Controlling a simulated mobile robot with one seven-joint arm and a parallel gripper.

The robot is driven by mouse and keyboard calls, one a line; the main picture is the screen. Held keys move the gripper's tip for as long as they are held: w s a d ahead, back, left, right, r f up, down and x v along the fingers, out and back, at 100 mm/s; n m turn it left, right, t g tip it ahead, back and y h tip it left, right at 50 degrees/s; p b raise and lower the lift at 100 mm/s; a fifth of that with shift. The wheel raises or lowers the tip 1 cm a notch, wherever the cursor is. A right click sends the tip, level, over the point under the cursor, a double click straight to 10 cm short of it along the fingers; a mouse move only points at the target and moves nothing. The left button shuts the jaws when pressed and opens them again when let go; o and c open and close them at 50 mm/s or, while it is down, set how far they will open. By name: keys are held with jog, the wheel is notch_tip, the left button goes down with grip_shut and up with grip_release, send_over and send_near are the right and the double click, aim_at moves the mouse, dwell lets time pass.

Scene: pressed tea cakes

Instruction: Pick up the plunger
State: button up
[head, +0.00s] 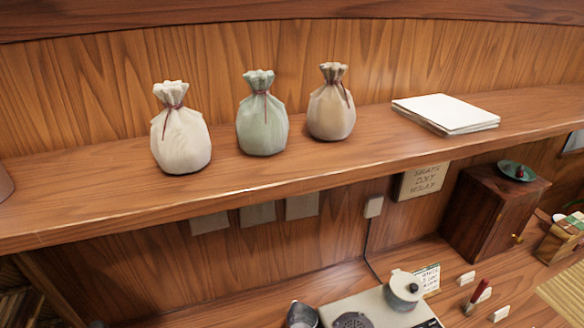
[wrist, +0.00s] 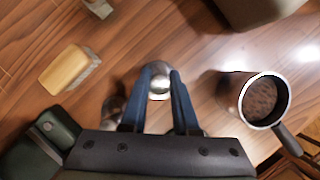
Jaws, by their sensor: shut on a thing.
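In the wrist view my gripper (wrist: 160,76) has two blue fingers, shut on a shiny, rounded metal piece, which I take to be the plunger (wrist: 160,88). Only its top shows between the fingers; the rest is hidden by them and the gripper body. Whether it stands on the wooden surface or is lifted cannot be told. My gripper cannot be made out in the head view.
A metal cup with dark contents and a handle (wrist: 232,95) stands close right of my gripper. A tan block (wrist: 65,69) lies left. In the head view, three tied bags, one being green (head: 262,128), stand on the upper shelf (head: 80,208).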

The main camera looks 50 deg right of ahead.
grip_shut()
jog(key=shift+r, duration=0.1)
notch_tip(320, 180, up, 10)
jog(key=shift+f, duration=0.1)
